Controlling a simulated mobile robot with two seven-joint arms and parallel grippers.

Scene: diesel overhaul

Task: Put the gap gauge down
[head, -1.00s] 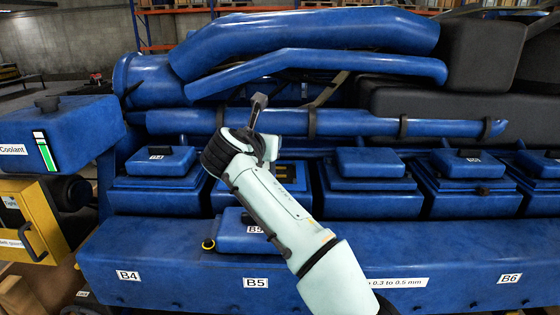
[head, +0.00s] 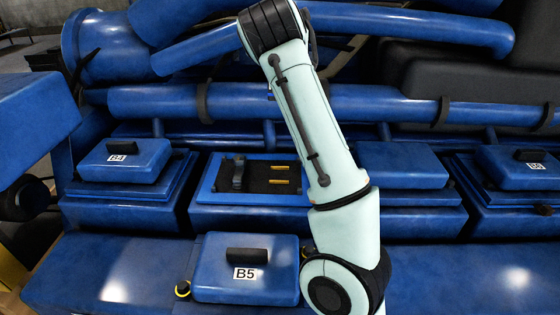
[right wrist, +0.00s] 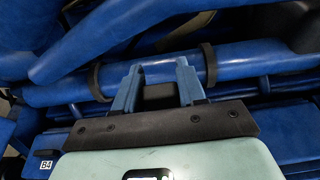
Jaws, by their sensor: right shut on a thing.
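My right gripper (right wrist: 157,72) shows in the right wrist view, its two blue-grey fingers on either side of a dark block. This block is probably the gap gauge (right wrist: 158,93), of which only a small part shows. It is held in front of the blue engine pipes, clear of any surface I can make out. My left gripper is in neither view.
The B5 cover (head: 246,286) lies on the blue front ledge (head: 110,270). Behind it is an open bay (head: 225,198) with a dark inside and yellow pieces. Closed covers (head: 125,160) (head: 400,165) stand on both sides. A thick blue pipe (head: 380,107) runs behind them.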

